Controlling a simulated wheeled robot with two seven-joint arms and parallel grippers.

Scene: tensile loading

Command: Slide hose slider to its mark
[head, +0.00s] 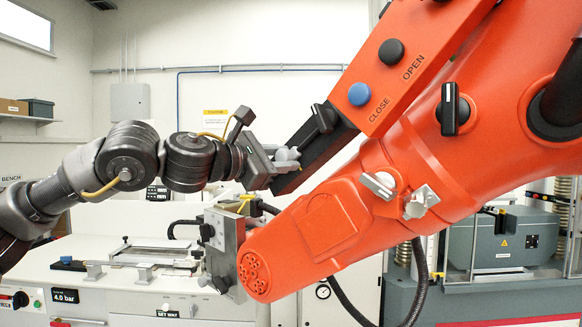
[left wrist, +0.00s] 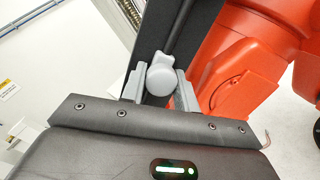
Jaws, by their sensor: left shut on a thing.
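The hose slider seems to be the grey knob (left wrist: 162,75) on a dark rail (left wrist: 183,28) in the left wrist view. The rail also shows in the head view (head: 302,172), sloping up to the right beside the orange machine arm. My left gripper (head: 286,157) is at the lower part of this rail. Its two grey fingers (left wrist: 159,88) are on either side of the knob and shut on it in the left wrist view. In the head view the fingers partly hide the knob. I cannot make out a mark on the rail. My right gripper is not in view.
The large orange arm (head: 330,215) fills the right side, with a blue CLOSE button (head: 361,94) and black OPEN button (head: 391,52). A metal clamp block (head: 224,245) sits at its lower end. A white bench (head: 120,295) with a fixture stands lower left.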

